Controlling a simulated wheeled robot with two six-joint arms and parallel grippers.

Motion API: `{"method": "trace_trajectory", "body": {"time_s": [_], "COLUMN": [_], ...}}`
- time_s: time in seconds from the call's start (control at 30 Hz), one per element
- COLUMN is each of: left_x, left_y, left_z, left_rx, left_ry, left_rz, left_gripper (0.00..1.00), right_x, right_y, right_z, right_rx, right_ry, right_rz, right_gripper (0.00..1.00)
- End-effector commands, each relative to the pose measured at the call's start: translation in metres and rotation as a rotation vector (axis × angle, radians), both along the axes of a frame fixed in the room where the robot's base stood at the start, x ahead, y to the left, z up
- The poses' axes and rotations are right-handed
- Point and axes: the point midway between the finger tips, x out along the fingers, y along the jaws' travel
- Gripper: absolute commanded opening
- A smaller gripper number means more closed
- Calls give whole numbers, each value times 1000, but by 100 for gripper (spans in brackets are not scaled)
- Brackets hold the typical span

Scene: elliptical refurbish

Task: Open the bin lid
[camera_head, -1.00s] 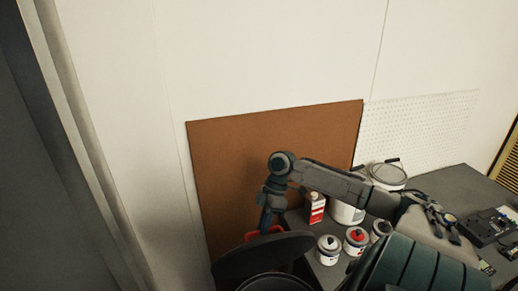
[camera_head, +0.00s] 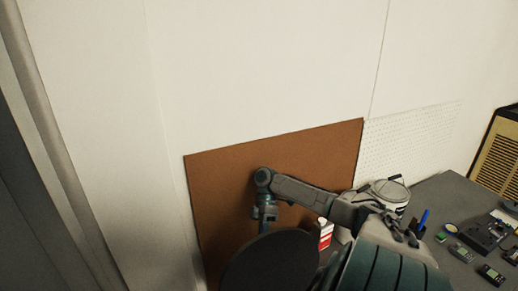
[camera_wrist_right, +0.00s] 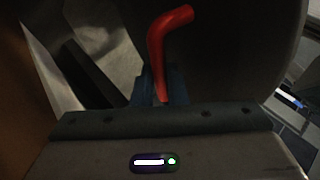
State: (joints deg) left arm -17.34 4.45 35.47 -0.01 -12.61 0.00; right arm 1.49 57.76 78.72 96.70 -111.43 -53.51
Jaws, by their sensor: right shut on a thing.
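The dark round bin lid (camera_head: 272,262) stands steeply tilted at the bottom of the head view. It fills the right of the wrist view as a dark curved surface (camera_wrist_right: 235,60). A red bent handle (camera_wrist_right: 163,48) shows in the wrist view beside the lid. My right gripper (camera_wrist_right: 163,88) is shut on the lower end of this handle. In the head view my right wrist (camera_head: 265,212) is behind the lid's upper edge, and its fingertips are hidden. The bin's body is not clearly visible in the head view. My left gripper is out of view.
A brown board (camera_head: 225,190) leans on the white wall close behind my right wrist. On the grey worktop (camera_head: 440,195) at right are a paint bucket (camera_head: 388,193), a red-and-white container (camera_head: 325,232) and small devices (camera_head: 485,235).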

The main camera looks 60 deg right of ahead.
Motion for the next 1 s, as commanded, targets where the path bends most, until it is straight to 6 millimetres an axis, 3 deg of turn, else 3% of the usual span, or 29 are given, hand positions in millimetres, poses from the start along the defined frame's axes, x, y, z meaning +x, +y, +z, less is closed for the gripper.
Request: {"method": "trace_trajectory", "body": {"time_s": [0.27,0.3,0.4,0.77,1.0], "left_x": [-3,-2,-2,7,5], "left_y": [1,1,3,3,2], "left_z": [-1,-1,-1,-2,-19], "left_rx": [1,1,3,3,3], "left_ry": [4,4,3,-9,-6], "left_rz": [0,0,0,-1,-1], "left_gripper": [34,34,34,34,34], "right_x": [0,0,0,1,1], "right_y": [0,0,0,-1,-3], "right_z": [-5,-5,-4,1,30], "right_rx": [-3,-2,-2,-3,-6], "right_ry": [1,0,0,-2,2], "right_rz": [-5,-6,-5,-2,0], "right_gripper": [0,14,34,34,34]}}
